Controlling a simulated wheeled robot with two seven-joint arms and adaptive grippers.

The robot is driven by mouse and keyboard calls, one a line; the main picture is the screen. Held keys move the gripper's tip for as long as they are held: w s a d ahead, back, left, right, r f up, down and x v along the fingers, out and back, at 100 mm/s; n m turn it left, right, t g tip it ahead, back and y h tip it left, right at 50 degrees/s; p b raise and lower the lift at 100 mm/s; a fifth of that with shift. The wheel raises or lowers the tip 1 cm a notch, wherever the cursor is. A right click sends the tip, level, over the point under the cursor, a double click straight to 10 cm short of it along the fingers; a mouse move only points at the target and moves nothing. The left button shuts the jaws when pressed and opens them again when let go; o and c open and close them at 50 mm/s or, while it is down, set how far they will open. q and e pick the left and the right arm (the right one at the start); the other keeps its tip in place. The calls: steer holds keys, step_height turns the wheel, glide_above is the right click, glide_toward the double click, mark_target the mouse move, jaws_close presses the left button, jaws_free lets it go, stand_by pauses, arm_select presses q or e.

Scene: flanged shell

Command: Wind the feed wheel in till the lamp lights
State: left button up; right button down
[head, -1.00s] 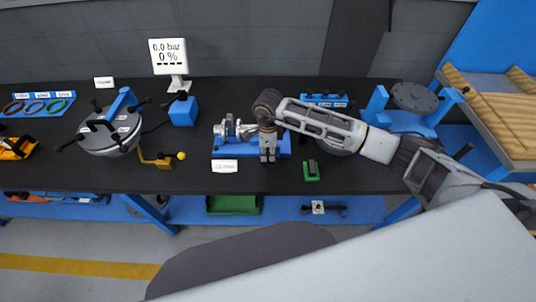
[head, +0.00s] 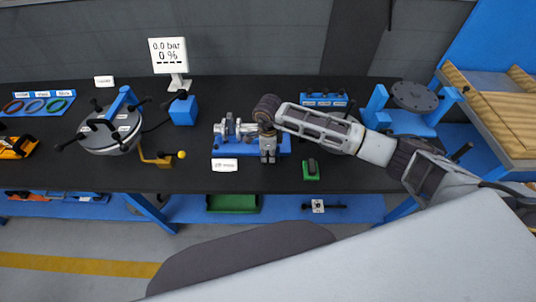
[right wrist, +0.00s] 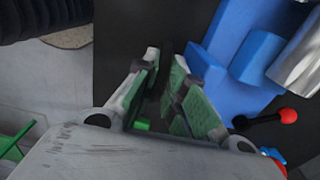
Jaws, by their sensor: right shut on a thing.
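The blue fixture (head: 222,150) with a silver shaft assembly (head: 228,128) stands on the black bench, left of my right gripper (head: 268,160). The gripper points down at the fixture's front right. In the right wrist view the green-padded fingers (right wrist: 165,105) are closed around a thin dark piece (right wrist: 153,85), which I take to be the feed wheel's rim; the arm and fingers hide most of it. The blue fixture and a silver cylinder (right wrist: 300,55) show beside the fingers. I cannot make out a lit lamp. My left gripper is out of view.
A small green block (head: 311,170) with a dark top lies right of the gripper. A white label (head: 224,165) stands before the fixture. A red-tipped lever (right wrist: 288,116) is close to the fingers. A lidded vessel (head: 110,128) stands left; a blue stand (head: 412,122) stands right.

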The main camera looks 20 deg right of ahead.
steer(key=shift+w+a+h+b, duration=0.1)
steer(key=shift+a+h+b, duration=0.1)
steer(key=shift+h+b, duration=0.2)
steer(key=shift+w+a+f+g+h+b, duration=0.1)
steer(key=shift+a+g+h+b, duration=0.15)
steer(key=shift+h+b, duration=0.4)
steer(key=shift+w+a+f+g+h+b, duration=0.1)
steer(key=shift+a+g+h+b, duration=0.15)
steer(key=shift+h+b, duration=0.35)
steer(key=shift+a+f+g+h+b, duration=0.1)
steer(key=shift+a+g+h+b, duration=0.15)
steer(key=shift+h+b, duration=0.65)
steer(key=shift+w+a+f+g+h, duration=0.1)
steer(key=shift+g+h, duration=0.1)
steer(key=shift+h, duration=0.4)
steer(key=shift+a+f+g+h, duration=0.1)
steer(key=shift+g+h, duration=0.05)
steer(key=shift+h, duration=0.4)
steer(key=shift+a+f+g+h+p, duration=0.15)
steer(key=shift+h+p, duration=0.15)
steer(key=shift+h, duration=0.2)
steer(key=shift+a+f+g+h+p, duration=0.15)
steer(key=shift+h+p, duration=0.1)
steer(key=shift+h, duration=0.25)
steer(key=shift+f+g+h, duration=0.3)
steer(key=shift+f+h, duration=0.05)
steer(key=shift+h, duration=0.75)
steer(key=c, duration=1.8)
jaws_free()
steer(key=shift+o, duration=0.2)
